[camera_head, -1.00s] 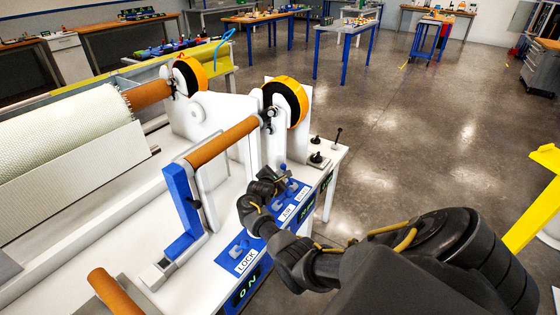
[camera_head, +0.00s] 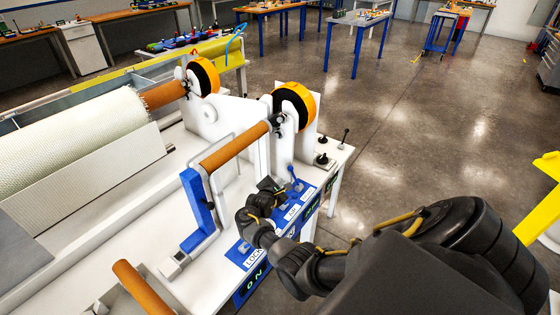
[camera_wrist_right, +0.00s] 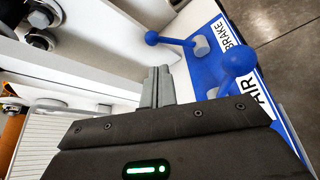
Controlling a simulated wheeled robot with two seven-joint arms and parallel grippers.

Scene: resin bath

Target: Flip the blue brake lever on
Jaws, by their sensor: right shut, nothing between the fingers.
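The blue brake lever (camera_wrist_right: 172,41) has a round ball end and lies out to the left of its pale blue hub, beside the BRAKE label (camera_wrist_right: 236,46) in the right wrist view. In the head view the lever (camera_head: 295,181) stands at the far part of the blue panel. My right gripper (camera_wrist_right: 157,82) is shut and empty. Its fingertips are just short of the brake lever's ball, with a visible gap in the picture. In the head view the gripper (camera_head: 272,186) is over the panel. My left gripper is not in view.
A blue air lever (camera_wrist_right: 237,64) stands close to the right of my right gripper. The LOCK label (camera_head: 254,258) is nearer on the panel. A blue-armed orange roller (camera_head: 230,150) stands to the left. Small black levers (camera_head: 323,158) stand on the far table corner.

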